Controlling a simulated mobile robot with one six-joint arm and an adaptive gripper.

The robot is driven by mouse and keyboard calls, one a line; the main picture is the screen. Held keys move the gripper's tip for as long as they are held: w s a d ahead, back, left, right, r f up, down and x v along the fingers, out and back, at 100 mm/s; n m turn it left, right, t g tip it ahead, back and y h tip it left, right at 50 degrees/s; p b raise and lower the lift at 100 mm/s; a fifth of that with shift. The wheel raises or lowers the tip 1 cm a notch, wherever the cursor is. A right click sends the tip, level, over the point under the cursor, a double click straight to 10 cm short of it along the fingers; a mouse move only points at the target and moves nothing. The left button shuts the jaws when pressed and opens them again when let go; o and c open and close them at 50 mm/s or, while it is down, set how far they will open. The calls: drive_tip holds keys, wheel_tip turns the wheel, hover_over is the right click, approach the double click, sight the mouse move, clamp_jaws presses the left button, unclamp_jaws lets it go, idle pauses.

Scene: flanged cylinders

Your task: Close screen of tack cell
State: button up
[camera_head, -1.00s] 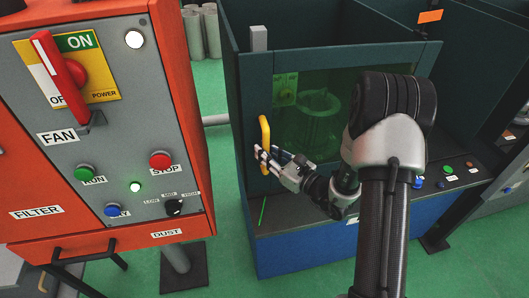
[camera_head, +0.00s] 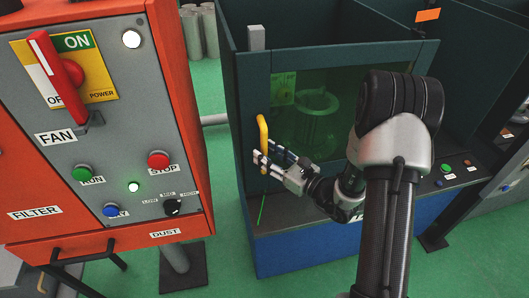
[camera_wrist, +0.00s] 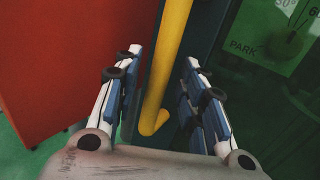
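The tack cell (camera_head: 250,90) is a dark teal booth on a blue base. Its screen (camera_head: 340,85) is a green see-through panel across the front, partly hidden by my arm. I cannot tell whether it is fully seated. A yellow upright handle (camera_head: 262,130) stands at its left edge; it also shows in the wrist view (camera_wrist: 167,65). My gripper (camera_head: 262,156) is at the handle's lower part. In the wrist view my gripper (camera_wrist: 158,70) is open, with a finger either side of the handle and visible gaps on both sides.
A red-orange filter cabinet (camera_head: 180,90) with a grey control panel stands close on the left. A cylindrical fixture (camera_head: 318,105) shows behind the screen. Buttons (camera_head: 445,168) line the cell's front ledge at right. Green floor shows between the cabinet and cell.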

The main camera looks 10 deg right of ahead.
drive_tip(key=v, duration=1)
drive_tip(key=shift+s, duration=0.2)
drive_tip(key=shift+r, duration=0.1)
drive_tip(key=s+a+r+n+g+y, duration=0.1)
drive_tip(key=s+a+r+n+g, duration=0.3)
drive_tip(key=s+a+n+g, duration=0.4)
drive_tip(key=s+a+r+n+g+y, duration=0.1)
drive_tip(key=s+a+r+n+g, duration=0.45)
drive_tip(key=s+a+n, duration=0.35)
drive_tip(key=s+d+f+n+g+h, duration=0.1)
drive_tip(key=s+d+n+g+h, duration=0.15)
drive_tip(key=s+n+h, duration=0.35)
drive_tip(key=d+r+n+t+h, duration=0.4)
drive_tip(key=d+n+t+h, duration=0.1)
drive_tip(key=d, duration=0.3)
drive_tip(key=shift+w+d+r+n+t+h, duration=0.25)
drive_tip(key=shift+r+n+t+h, duration=0.15)
drive_tip(key=shift+n+h, duration=0.15)
